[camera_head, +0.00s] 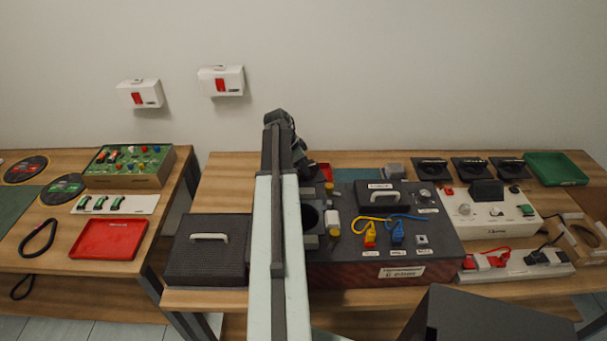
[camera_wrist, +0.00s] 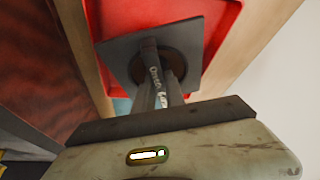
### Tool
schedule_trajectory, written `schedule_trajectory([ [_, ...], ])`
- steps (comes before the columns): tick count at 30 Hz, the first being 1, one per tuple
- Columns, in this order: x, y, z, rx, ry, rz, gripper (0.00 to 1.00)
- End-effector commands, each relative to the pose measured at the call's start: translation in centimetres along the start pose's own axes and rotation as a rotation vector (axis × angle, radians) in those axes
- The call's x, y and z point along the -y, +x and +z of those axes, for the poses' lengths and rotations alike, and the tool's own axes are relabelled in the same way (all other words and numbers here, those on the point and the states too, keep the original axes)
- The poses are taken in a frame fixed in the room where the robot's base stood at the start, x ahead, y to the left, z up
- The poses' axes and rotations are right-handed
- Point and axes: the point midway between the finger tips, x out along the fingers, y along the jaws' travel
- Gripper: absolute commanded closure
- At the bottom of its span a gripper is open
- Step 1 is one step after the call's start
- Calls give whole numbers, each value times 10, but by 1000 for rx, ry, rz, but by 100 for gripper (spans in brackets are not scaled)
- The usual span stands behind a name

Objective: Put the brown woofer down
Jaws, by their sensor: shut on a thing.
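In the wrist view the brown woofer (camera_wrist: 118,62) shows as a dark square plate with a brown round centre. My gripper (camera_wrist: 163,85) is shut on its middle. The woofer is in front of a red tray (camera_wrist: 215,12), overlapping most of it. I cannot tell whether the plate touches the tray or hangs above it. In the head view a small part of this red tray (camera_head: 322,172) shows just right of my arm, at the back of the right table. My arm hides the gripper and the woofer there.
The dark hifi box (camera_head: 330,275) stands right of my arm, with its side close to the tray. A grey lid (camera_head: 190,265) lies at left. Several dark square units and a green tray (camera_head: 555,168) line the back right. The wall is behind.

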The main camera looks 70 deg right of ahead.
Motion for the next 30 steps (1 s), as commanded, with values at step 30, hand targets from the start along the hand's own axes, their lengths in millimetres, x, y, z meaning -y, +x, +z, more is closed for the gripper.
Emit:
schedule_trajectory([
  [30, 0, -41, -3, 0, -3, -1, 64],
])
